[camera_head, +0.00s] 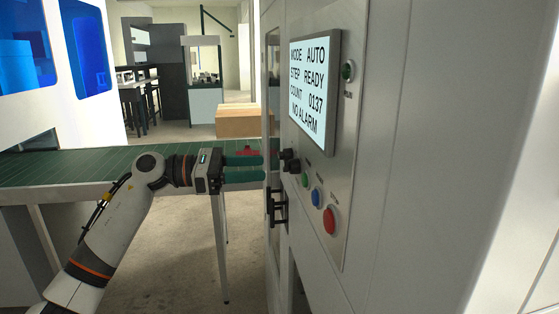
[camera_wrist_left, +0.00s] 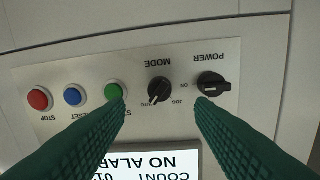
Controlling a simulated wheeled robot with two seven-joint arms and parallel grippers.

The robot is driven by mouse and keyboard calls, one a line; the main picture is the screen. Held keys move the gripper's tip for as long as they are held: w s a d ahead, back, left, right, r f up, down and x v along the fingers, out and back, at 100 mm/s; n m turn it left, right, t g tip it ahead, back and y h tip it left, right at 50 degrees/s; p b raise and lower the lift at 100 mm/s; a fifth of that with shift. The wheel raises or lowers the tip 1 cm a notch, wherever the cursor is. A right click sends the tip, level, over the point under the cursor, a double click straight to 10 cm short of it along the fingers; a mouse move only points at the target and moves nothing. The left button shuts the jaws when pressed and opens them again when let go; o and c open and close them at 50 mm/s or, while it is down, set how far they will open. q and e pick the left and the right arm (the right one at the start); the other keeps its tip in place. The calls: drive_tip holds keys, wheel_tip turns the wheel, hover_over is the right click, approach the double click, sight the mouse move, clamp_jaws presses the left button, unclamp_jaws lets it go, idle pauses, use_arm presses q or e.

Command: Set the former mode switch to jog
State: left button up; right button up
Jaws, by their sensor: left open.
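The mode switch (camera_wrist_left: 159,90) is a black rotary knob between the green button and the power knob, with its labels upside down in the left wrist view. Its pointer appears turned to the AUTO side, and JOG is printed to the right of that. In the head view the mode switch (camera_head: 293,166) is a small dark knob on the panel. The display (camera_head: 314,88) reads MODE AUTO, STEP READY, NO ALARM. My left gripper (camera_head: 262,167) is open, its green fingers pointing at the panel. In the left wrist view its fingertips (camera_wrist_left: 160,103) lie either side of the knob, apparently not touching it.
The power knob (camera_wrist_left: 211,88) is close by the right finger. The green button (camera_wrist_left: 114,92) is close by the left fingertip, with the blue button (camera_wrist_left: 73,97) and red stop button (camera_wrist_left: 39,100) beyond. A door handle (camera_head: 277,207) juts out below. A green conveyor (camera_head: 80,167) runs behind my arm.

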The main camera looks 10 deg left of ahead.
sight(291, 167)
use_arm(q)
drive_tip(key=p+x, duration=0.1)
drive_tip(key=x, duration=0.5)
drive_tip(key=shift+p, duration=0.35)
drive_tip(key=shift+c, duration=0.3)
drive_tip(key=c, duration=0.9)
